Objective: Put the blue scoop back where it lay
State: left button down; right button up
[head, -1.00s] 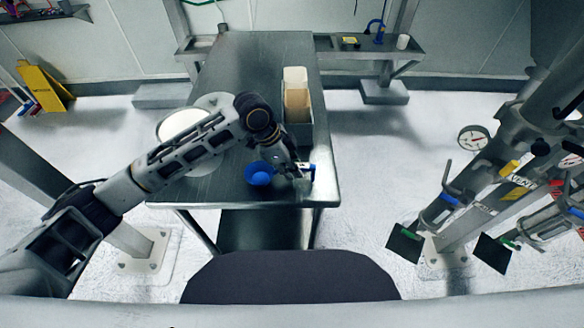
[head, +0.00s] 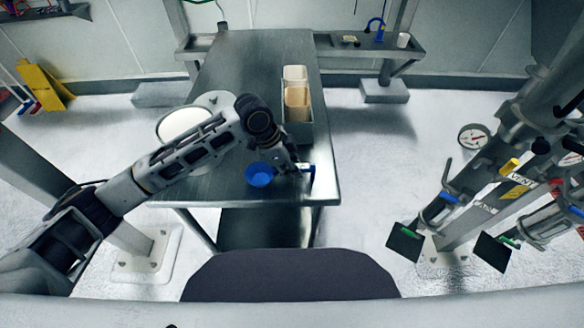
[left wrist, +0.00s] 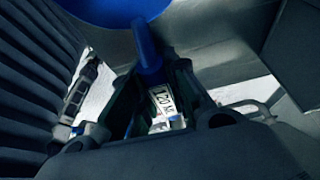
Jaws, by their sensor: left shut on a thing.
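The blue scoop (head: 259,175) is over the near end of the steel table, its round bowl to the left and its handle to the right. My left gripper (head: 298,169) is shut on the scoop's handle, and the handle's blue end sticks out to its right. In the left wrist view, the scoop's handle (left wrist: 149,58) runs down between the fingers and part of its bowl shows at the top edge. I cannot tell whether the scoop touches the table. My right gripper is not in view.
The steel table (head: 245,60) is bare at its far end. A grey holder (head: 299,132) with tan-filled containers (head: 296,97) stands just beyond the gripper. A white round vessel (head: 182,122) is left, partly behind my arm. Pipes and valves (head: 470,195) stand at the right.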

pick_arm(q)
jog(key=shift+f, duration=0.1)
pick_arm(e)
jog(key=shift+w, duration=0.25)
pick_arm(q)
jog(key=c, duration=1.3)
grip_release()
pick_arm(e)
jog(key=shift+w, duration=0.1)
pick_arm(q)
jog(key=shift+v, duration=6)
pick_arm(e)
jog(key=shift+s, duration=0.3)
